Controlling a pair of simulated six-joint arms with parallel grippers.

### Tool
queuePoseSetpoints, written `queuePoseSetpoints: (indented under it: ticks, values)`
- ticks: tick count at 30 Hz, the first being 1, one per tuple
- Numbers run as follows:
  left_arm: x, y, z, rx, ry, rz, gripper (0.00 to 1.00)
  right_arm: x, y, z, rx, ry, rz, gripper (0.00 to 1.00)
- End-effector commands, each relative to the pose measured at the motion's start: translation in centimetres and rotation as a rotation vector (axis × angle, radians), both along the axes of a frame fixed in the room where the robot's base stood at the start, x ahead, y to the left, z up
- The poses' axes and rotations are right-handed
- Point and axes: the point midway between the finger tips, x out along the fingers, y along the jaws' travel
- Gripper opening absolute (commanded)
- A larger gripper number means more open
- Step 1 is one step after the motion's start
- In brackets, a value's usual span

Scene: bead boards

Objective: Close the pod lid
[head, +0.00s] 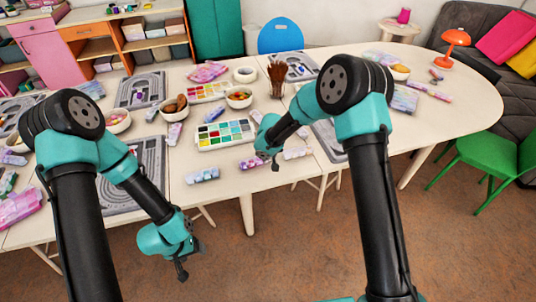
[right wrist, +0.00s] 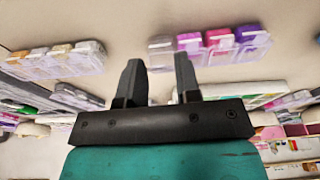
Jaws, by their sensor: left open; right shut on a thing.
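My right gripper (head: 274,164) is low over the table near its front edge, among small bead pod strips. One pod strip (head: 250,163) lies just left of it and another (head: 297,154) just right. In the right wrist view, a strip of clear pods with pink and purple contents (right wrist: 221,46) has its left end between the fingers (right wrist: 158,68). The gripper is shut on a pod there; the fingers partly hide it, and I cannot tell how its lid stands. A second strip (right wrist: 60,60) lies to the left. My left gripper (head: 192,262) is open and empty, in front of the table.
A paint palette (head: 226,134) lies behind the right gripper, with a brush cup (head: 277,80) beyond. Another pod strip (head: 202,175) lies near the front edge. Grey boards (head: 150,165) and bowls (head: 176,106) crowd the left. The table's right end is mostly clear.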

Motion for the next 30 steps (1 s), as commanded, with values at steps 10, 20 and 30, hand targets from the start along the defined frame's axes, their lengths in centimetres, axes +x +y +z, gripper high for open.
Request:
queuePoseSetpoints:
  ticks: [10,20,30]
  values:
    - [0.0,0.0,0.0,0.0,0.0,0.0,0.72,-0.34,0.23,-0.12,0.017,-0.018,0.005,0.07]
    - [0.0,0.0,0.0,0.0,0.0,0.0,0.72,-0.33,0.23,-0.12,0.017,-0.017,0.005,0.39]
    - [0.0,0.0,0.0,0.0,0.0,0.0,0.72,-0.45,0.18,0.68,0.017,-0.019,0.004,0.39]
